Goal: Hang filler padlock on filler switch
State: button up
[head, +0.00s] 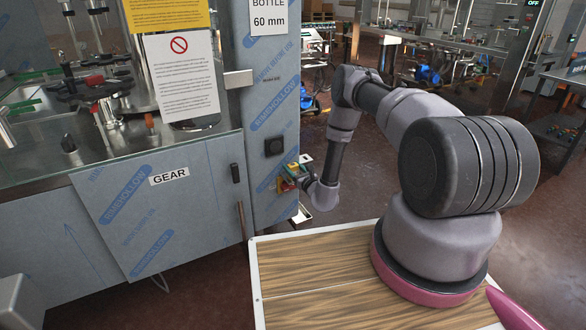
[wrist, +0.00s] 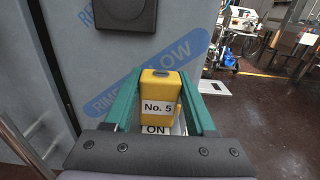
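A yellow block labelled "No. 5" (wrist: 160,88), which looks like the padlock, sits between the green fingertips of my gripper (wrist: 161,80). The fingers appear to press on both its sides. Its shackle cannot be made out. A white "ON" label (wrist: 156,129) and more yellow show just below and behind it, probably part of the switch. In the head view my gripper (head: 293,172) is at the grey cabinet's side, beside a small yellow and red switch (head: 286,185). The gripper partly hides it, and I cannot tell whether padlock and switch touch.
A black square fitting (head: 274,147) is on the cabinet panel (head: 272,85) above the switch. A GEAR-labelled cabinet (head: 165,205) with a dark handle stands to the left. My wooden-topped base is in front. Open floor (head: 350,190) lies right of the panel.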

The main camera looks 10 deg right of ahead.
jog(key=o, duration=0.4)
jog(key=shift+s, duration=0.15)
